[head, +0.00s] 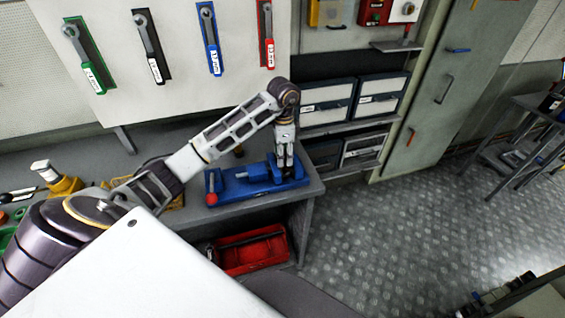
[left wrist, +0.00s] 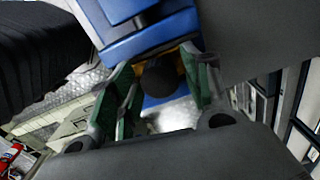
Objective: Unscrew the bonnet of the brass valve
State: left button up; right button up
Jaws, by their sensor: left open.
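My left gripper (head: 284,172) points down over the right end of the blue vise (head: 235,186) on the workbench. The vise has a red-tipped handle at its left. In the left wrist view, my left gripper (left wrist: 157,100) has its green-lined fingers apart, with a dark rounded piece (left wrist: 160,76) showing between them. A strip of brass-yellow shows beside that piece at the edge of the blue vise (left wrist: 150,40). This may be the brass valve, but most of it is hidden and contact is unclear. My right gripper is not in view.
A yellow piece with a pale top (head: 62,182) stands on the bench at left. Several wrenches, one green-backed (head: 84,55), hang on the wall board. A red tray (head: 250,250) sits below the bench.

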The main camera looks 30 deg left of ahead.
pick_arm(q)
jog(key=m, duration=1.2)
jog(key=shift+m, duration=5.3)
jog(key=shift+c, duration=0.2)
jog(key=c, duration=0.7)
jog(key=shift+c, duration=0.2)
